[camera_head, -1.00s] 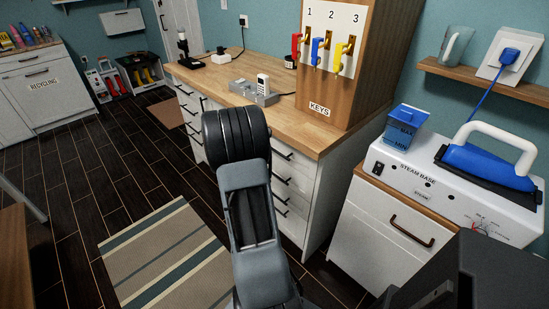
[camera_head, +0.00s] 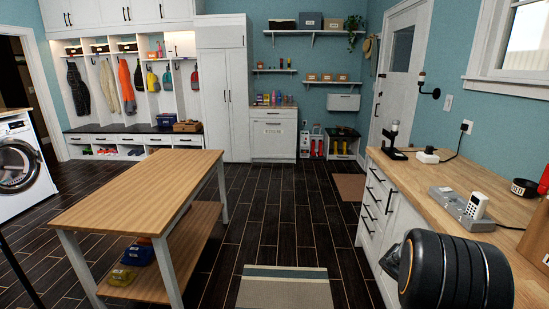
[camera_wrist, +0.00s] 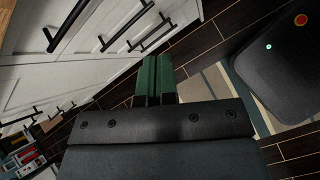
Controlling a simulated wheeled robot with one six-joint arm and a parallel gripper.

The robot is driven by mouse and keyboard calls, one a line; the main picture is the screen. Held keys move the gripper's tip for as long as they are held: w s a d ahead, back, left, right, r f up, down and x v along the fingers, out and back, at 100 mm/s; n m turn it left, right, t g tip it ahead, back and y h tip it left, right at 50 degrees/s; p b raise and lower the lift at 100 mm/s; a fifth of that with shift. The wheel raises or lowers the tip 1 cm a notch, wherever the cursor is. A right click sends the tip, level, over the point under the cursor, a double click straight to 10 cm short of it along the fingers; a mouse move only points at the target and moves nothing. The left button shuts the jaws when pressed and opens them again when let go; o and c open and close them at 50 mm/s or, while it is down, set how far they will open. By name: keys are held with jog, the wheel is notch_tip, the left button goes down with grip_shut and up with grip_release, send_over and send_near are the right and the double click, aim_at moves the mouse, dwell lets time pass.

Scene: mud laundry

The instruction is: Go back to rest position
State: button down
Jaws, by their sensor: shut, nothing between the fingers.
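My gripper (camera_wrist: 155,80) shows in the wrist view as two dark green fingers side by side, shut with nothing between them. It hangs in open space near the white drawer fronts (camera_wrist: 95,45) of the counter, over the dark floor. In the head view a dark, rounded part of my arm stands at the lower right, in front of the wooden counter (camera_head: 425,180). The gripper's fingers are not visible in the head view.
A wooden table (camera_head: 145,190) with a lower shelf stands left of centre. A striped rug (camera_head: 285,290) lies on the floor ahead. The dark floor between table and counter is clear.

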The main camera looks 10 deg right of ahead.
jog(key=s+a+r+m+t+y+p, duration=0.1)
jog(key=a+r, duration=0.4)
jog(key=a, duration=0.6)
jog(key=s+a+r+m+t+y+p, duration=0.1)
jog(key=a+r+m+t+y+p, duration=0.2)
jog(key=a, duration=0.8)
jog(key=s+a+r+m+t+y+p, duration=0.1)
jog(key=a+r+m+t+y+p, duration=0.2)
jog(key=a+r, duration=0.6)
jog(key=a+m+y, duration=0.1)
jog(key=a+m, duration=0.1)
jog(key=shift+a, duration=0.3)
jog(key=shift+r, duration=0.1)
